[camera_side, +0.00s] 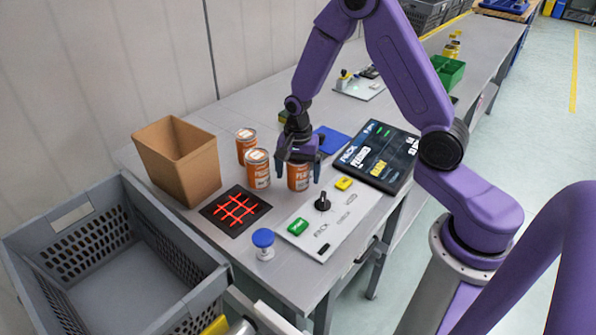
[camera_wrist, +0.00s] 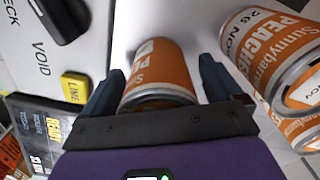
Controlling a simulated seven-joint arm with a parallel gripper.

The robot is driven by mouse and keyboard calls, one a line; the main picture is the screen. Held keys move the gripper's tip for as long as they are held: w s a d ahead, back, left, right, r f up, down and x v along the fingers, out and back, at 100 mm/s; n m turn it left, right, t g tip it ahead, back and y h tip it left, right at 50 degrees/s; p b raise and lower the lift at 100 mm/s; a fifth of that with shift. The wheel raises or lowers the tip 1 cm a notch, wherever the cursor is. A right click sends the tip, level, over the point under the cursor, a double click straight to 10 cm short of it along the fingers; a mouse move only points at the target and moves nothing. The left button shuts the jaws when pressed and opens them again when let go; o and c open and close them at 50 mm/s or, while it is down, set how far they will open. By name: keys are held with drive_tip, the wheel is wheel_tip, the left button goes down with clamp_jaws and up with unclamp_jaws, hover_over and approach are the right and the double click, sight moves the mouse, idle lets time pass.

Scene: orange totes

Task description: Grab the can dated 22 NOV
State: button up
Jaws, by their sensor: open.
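An orange can (camera_side: 298,178) stands on the table below my gripper (camera_side: 300,163). In the wrist view this can (camera_wrist: 162,70) is between my two open fingers (camera_wrist: 160,82), with a gap on each side at least in part. Its label is partly visible, but I cannot read a date on it. A second orange can (camera_side: 258,170) stands just left of it; in the wrist view this can (camera_wrist: 275,60) reads "Sunnybarn", "PEACHES" and "26 NOV". A third orange can (camera_side: 246,146) stands behind; its date is not readable. No "22 NOV" is legible.
A cardboard box (camera_side: 180,165) and a dark pad with a red grid (camera_side: 236,210) are to the left. A white panel (camera_side: 325,230) with a black knob is in front, a dark screen (camera_side: 377,155) to the right. A blue-capped jar (camera_side: 264,245) stands near the front edge.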

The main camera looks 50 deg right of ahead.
drive_tip(key=c, duration=1.4)
drive_tip(key=shift+o, duration=0.2)
drive_tip(key=shift+r, duration=0.1)
